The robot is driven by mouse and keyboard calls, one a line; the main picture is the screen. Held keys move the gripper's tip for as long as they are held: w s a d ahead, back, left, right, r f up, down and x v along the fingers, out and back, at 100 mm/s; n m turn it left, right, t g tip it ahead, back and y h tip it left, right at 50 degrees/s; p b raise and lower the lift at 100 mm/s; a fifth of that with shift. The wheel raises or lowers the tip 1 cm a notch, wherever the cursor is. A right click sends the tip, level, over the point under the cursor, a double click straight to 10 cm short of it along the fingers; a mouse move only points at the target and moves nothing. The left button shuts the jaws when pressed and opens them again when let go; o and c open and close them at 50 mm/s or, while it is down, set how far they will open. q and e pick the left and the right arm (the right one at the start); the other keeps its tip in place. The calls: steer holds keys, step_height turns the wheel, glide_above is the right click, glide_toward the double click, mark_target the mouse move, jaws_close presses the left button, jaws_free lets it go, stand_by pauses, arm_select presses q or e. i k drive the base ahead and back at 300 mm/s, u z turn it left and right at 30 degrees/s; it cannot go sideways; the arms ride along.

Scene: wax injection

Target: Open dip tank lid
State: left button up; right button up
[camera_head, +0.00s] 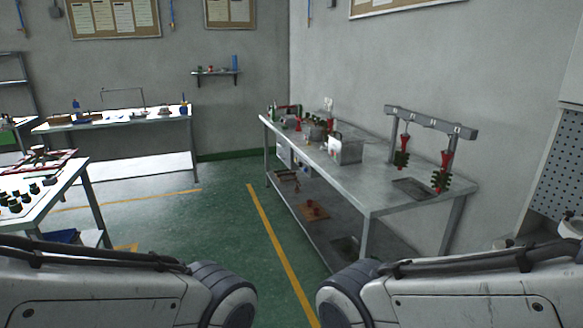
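A grey metal box (347,151) that looks like the dip tank stands on the steel workbench (375,185), right of the middle of the head view. Its top looks flat and covered, but it is too small to tell the lid's exact state. Links of both my arms cross the bottom of the view, well short of the bench. Neither gripper is in view.
A rack (430,122) with hanging red and green wax trees stands at the bench's right end. Small tools crowd its far end. A table with dark parts (30,190) is at left, another bench (115,122) behind. Green floor between is clear.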

mark_target(345, 137)
steer(key=u, duration=0.2)
steer(key=i, duration=3.95)
steer(key=z, duration=0.3)
